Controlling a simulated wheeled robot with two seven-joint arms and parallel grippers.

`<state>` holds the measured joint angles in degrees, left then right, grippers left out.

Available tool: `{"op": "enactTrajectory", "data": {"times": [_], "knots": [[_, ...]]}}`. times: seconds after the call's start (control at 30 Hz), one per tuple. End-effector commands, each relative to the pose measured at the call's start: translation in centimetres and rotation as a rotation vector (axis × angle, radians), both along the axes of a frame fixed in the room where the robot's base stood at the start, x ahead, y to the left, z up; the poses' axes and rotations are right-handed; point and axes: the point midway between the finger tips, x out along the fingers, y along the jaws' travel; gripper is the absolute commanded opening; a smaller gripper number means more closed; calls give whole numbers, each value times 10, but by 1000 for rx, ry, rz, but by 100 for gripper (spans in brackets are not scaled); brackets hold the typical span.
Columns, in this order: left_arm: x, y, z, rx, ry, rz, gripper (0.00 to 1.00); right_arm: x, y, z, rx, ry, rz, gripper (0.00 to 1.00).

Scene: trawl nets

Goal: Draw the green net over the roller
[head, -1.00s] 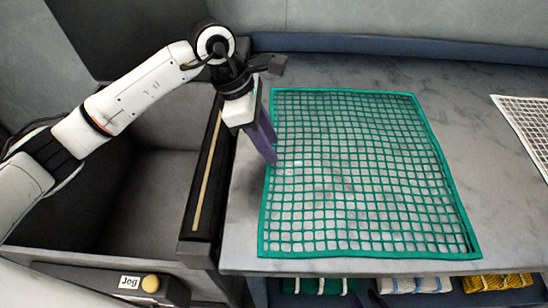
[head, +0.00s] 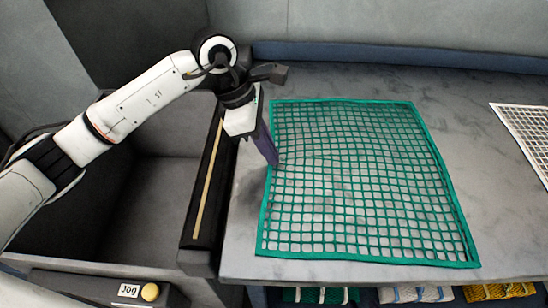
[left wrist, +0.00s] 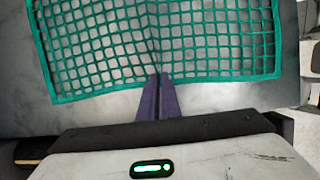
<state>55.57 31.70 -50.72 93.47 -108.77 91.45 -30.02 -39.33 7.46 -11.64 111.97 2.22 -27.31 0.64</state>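The green net (head: 360,180) lies spread on the grey table, a square mesh with a solid green border. It also shows in the left wrist view (left wrist: 215,72). My left gripper (head: 273,163) points down at the middle of the net's left border. In the left wrist view its purple fingers (left wrist: 157,82) are together on that border, and the mesh creases away from the tips. A long dark bar with a tan strip (head: 208,190) runs along the table's left edge; it looks like the roller. My right gripper is out of view.
A dark bin (head: 150,205) lies left of the bar. A panel labelled Jog with a yellow button (head: 150,291) is at the front left. A white net (head: 530,135) lies at the right. Folded nets (head: 410,294) sit under the table's front. Bare table separates the two nets.

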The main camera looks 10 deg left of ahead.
Motion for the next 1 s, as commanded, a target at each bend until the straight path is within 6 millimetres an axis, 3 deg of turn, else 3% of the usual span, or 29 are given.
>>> {"op": "enactTrajectory", "data": {"times": [0.4, 0.7, 1.0], "knots": [[0, 1, 69, 3, 0, 1, 0, 1, 1, 41, 2, -6, 0, 29], [0, 1, 68, 1, 1, 1, 0, 3, 1, 41, 4, -11, 1, 29], [-1, 8, 57, 2, -1, 3, 0, -1, 1, 23, 2, 1, 2, 29]]}}
